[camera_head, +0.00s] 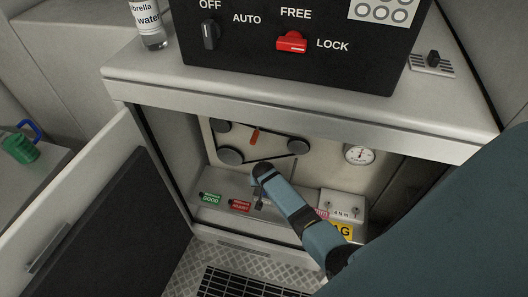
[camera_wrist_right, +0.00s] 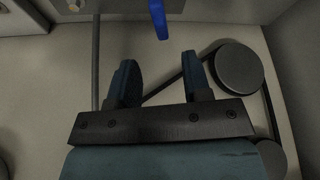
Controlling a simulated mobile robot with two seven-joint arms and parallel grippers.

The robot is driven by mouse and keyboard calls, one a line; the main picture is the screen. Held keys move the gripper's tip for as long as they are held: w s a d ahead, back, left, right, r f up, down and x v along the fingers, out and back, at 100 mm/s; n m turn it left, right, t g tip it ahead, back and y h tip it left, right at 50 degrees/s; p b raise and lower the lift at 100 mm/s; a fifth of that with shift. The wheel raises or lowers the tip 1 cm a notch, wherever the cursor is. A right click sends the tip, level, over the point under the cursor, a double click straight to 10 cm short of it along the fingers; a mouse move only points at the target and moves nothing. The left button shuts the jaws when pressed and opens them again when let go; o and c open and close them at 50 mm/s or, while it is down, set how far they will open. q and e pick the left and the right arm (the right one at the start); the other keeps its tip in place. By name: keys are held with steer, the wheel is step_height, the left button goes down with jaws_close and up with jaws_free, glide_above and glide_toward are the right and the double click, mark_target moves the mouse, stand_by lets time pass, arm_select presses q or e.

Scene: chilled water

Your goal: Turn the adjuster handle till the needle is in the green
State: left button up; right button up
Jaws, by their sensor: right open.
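An orange-red handle (camera_head: 254,136) stands on the cream panel inside the open cabinet, between the belt pulleys. A round white gauge (camera_head: 359,154) sits to its right; its needle and any green band are too small to read. My right gripper (camera_head: 261,178) is below the handle, apart from it in the picture, in front of the panel. Its fingers (camera_wrist_right: 160,78) are open and empty in the right wrist view. A blue bar (camera_wrist_right: 158,18) shows beyond them; I cannot tell what it is. My left gripper is out of view.
Dark pulleys (camera_head: 231,156) with a belt surround the handle; one pulley (camera_wrist_right: 240,68) shows in the wrist view. Green (camera_head: 209,198) and red (camera_head: 240,205) labelled blocks and a switch box (camera_head: 343,205) stand below. The cabinet's upper edge (camera_head: 300,124) overhangs.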

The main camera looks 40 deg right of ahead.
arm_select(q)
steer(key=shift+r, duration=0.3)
arm_select(e)
steer(key=v, duration=0.5)
steer(key=shift+f, duration=0.1)
arm_select(q)
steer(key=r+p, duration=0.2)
steer(key=p, duration=0.1)
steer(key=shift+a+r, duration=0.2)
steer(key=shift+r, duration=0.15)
arm_select(e)
steer(key=s+a+r+n+t+y, duration=0.3)
steer(key=s+a+r+n, duration=0.2)
steer(key=s, duration=0.6)
steer(key=s+a+r+n+t+y, duration=0.2)
steer(key=s+a+r+n+t, duration=0.2)
steer(key=s+a+r, duration=0.5)
steer(key=s+n, duration=0.1)
steer(key=s, duration=0.1)
steer(key=shift+s+y, duration=0.4)
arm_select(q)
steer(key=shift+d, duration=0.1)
arm_select(e)
steer(key=shift+f, duration=0.1)
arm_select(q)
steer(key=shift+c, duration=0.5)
arm_select(e)
steer(key=shift+d, duration=0.1)
